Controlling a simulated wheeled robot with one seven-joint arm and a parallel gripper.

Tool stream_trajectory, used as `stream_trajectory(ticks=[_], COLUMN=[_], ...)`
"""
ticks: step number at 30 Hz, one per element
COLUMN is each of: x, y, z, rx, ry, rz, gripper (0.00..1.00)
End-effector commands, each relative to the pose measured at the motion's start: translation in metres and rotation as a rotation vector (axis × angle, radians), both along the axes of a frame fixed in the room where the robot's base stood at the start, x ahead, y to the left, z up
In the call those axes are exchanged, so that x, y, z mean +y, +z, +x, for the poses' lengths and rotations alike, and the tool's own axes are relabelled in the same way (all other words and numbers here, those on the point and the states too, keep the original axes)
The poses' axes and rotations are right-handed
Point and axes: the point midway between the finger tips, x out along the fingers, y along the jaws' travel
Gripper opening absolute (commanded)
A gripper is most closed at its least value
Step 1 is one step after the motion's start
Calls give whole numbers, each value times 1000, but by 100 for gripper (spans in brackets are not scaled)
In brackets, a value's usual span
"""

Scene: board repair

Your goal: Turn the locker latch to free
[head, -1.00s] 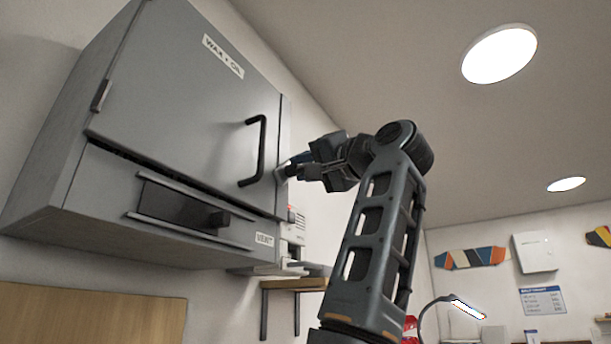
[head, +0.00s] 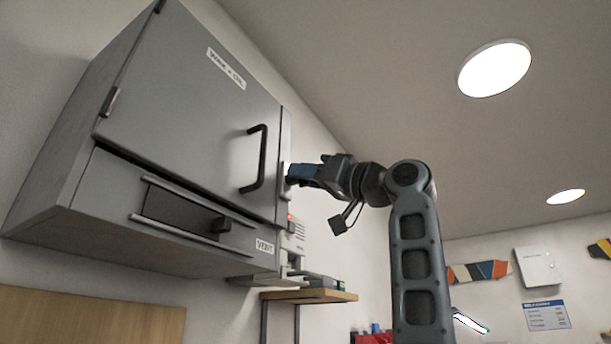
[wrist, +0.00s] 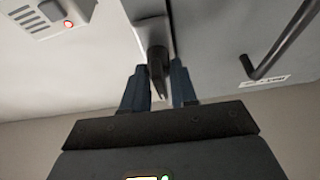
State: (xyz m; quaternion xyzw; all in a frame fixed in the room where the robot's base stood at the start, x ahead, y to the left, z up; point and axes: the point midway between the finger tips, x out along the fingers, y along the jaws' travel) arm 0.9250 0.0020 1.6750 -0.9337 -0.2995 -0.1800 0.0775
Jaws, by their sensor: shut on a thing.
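The grey wall locker (head: 172,90) fills the left of the head view, its door closed, with a black bar handle (head: 264,160). In the wrist view, the locker latch (wrist: 157,65) is a dark lever on a pale plate at the locker's edge. My gripper (wrist: 158,84) has its two blue fingers on either side of the lever and is shut on it. In the head view my gripper (head: 291,172) is at the locker's right edge and hides the latch there.
Below the door is a vent slot with a slider (head: 220,225). A pale box with a red light (head: 291,235) and a small wooden shelf (head: 310,296) are below my gripper. The space right of my arm is open.

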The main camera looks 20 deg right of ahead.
Motion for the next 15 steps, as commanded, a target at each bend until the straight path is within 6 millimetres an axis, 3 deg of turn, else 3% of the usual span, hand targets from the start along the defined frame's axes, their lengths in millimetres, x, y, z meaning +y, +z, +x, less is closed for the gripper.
stream_trajectory(ticks=[15], x=[0], y=[-2], z=[1], rx=[-27], ry=[0], rz=[-44], gripper=[0])
